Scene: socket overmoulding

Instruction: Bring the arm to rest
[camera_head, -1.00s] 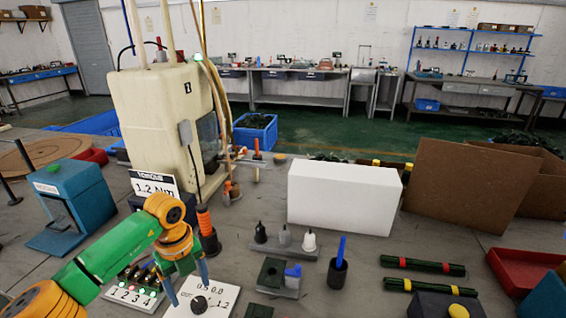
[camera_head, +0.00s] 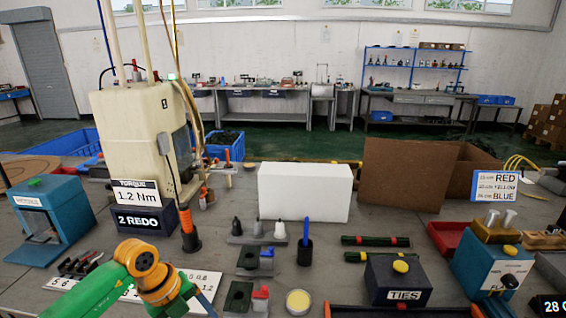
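My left arm comes in at the lower left, with a green forearm and an orange wrist. My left gripper (camera_head: 196,302) is low in the picture over the white numbered panel (camera_head: 205,279). One blue finger shows beside the panel. The other finger is hidden or out of frame, so its opening cannot be told. The arm covers much of the panel, including its dial. My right arm and gripper are not in view.
A beige moulding machine (camera_head: 135,130) stands behind the arm, with a display (camera_head: 135,196) reading 1.2 Nm. A teal box (camera_head: 50,215) is at left. Small fixtures (camera_head: 238,297), a white block (camera_head: 305,192) and a TIES box (camera_head: 398,280) stand to the right.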

